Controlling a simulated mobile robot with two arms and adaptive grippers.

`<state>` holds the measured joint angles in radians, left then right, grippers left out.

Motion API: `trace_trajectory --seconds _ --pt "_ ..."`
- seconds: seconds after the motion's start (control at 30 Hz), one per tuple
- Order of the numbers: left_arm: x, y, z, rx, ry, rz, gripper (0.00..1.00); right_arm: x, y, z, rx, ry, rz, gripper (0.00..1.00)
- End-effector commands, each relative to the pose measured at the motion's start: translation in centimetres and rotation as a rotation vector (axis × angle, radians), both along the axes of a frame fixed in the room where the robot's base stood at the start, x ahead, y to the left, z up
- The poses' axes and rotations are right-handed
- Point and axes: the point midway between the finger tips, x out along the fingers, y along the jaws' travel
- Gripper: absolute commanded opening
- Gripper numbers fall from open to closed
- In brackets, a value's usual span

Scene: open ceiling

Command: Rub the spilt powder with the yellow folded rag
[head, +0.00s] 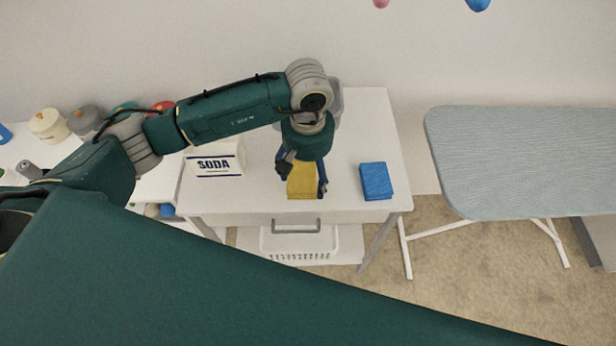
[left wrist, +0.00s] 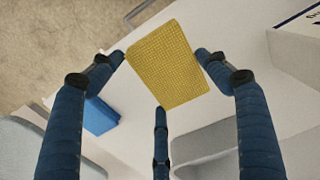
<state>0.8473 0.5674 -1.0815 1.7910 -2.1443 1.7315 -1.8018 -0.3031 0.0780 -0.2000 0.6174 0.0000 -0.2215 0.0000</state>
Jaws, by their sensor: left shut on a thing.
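The yellow folded rag (head: 302,182) is at the middle of the white table (head: 345,140), below my left gripper (head: 302,190). My left gripper is shut on it, with dark blue fingers on both sides. In the left wrist view the rag (left wrist: 168,62) shows as a textured yellow square between the fingertips (left wrist: 162,62). I cannot tell whether the rag touches the tabletop. I see no spilt powder; the rag, gripper and arm cover part of the table. My right gripper is not in view.
A blue folded cloth (head: 376,181) lies right of the rag. A white SODA box (head: 214,160) stands on the left. A grey container (head: 336,103) is partly hidden behind my arm. An ironing board (head: 520,160) stands to the right. The table's right back is clear.

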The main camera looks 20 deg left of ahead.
Motion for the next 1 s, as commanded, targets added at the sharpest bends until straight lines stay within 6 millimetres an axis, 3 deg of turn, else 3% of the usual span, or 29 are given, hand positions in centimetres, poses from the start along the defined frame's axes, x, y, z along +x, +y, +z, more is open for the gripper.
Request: trace_trajectory --seconds 0.43,1.0 --pt "0.5 0.0 3.9 -0.001 -0.001 0.015 0.55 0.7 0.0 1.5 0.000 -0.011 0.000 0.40" --pt "0.5 0.1 4.1 0.000 -0.001 0.017 0.55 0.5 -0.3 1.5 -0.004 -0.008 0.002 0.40"
